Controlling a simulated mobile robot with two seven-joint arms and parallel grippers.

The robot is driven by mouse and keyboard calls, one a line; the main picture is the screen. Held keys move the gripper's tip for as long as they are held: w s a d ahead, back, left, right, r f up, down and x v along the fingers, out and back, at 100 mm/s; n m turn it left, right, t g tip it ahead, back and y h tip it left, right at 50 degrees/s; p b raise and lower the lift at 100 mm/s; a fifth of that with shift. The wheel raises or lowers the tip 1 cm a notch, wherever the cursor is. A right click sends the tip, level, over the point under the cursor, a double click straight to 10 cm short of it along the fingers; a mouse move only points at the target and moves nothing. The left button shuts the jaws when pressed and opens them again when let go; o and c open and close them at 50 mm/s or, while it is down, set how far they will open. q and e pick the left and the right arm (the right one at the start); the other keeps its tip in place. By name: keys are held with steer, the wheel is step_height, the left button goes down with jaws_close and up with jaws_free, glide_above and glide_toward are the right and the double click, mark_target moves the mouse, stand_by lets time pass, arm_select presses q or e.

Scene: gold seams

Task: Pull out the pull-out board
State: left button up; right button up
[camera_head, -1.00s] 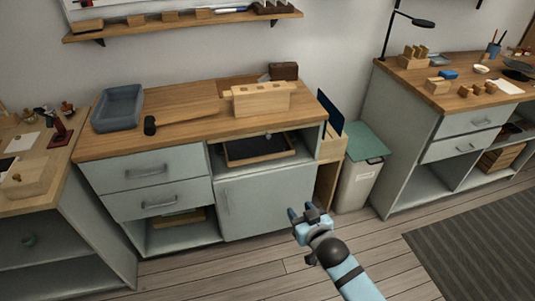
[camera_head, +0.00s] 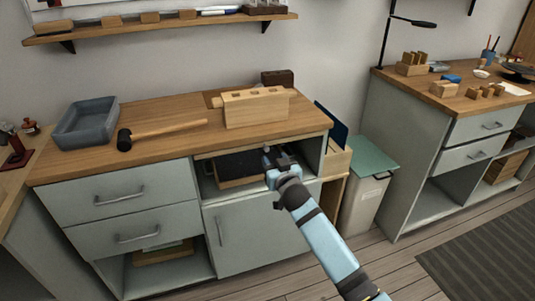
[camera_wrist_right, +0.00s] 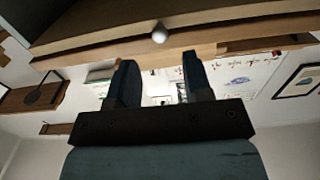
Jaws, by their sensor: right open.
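The pull-out board shows in the right wrist view as a wooden front edge (camera_wrist_right: 105,48) with a small round pale knob (camera_wrist_right: 160,33). In the head view it lies under the worktop's front edge, above the open compartment, mostly hidden by the worktop and my gripper. My right gripper (camera_head: 279,153) is at the front of that compartment, close to the board's front. In the wrist view its two fingers (camera_wrist_right: 157,78) are apart with nothing between them, and the knob lies ahead of the gap. My left gripper is in neither view.
A dark-lined tray (camera_head: 232,180) sits in the compartment below. On the worktop (camera_head: 160,155) are a grey bin (camera_head: 86,124), a mallet (camera_head: 165,130) and a wooden block (camera_head: 257,108). A lidded bin (camera_head: 368,195) stands to the right. The floor in front is clear.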

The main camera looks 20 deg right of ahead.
mark_target(267, 149)
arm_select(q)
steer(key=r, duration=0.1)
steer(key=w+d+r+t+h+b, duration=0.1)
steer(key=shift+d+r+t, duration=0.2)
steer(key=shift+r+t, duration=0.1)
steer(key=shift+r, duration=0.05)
arm_select(e)
steer(key=w, duration=0.6)
steer(key=shift+w+a, duration=0.15)
steer(key=shift+w, duration=0.05)
steer(key=shift+c, duration=0.3)
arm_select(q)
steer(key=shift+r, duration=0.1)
arm_select(e)
jaws_close()
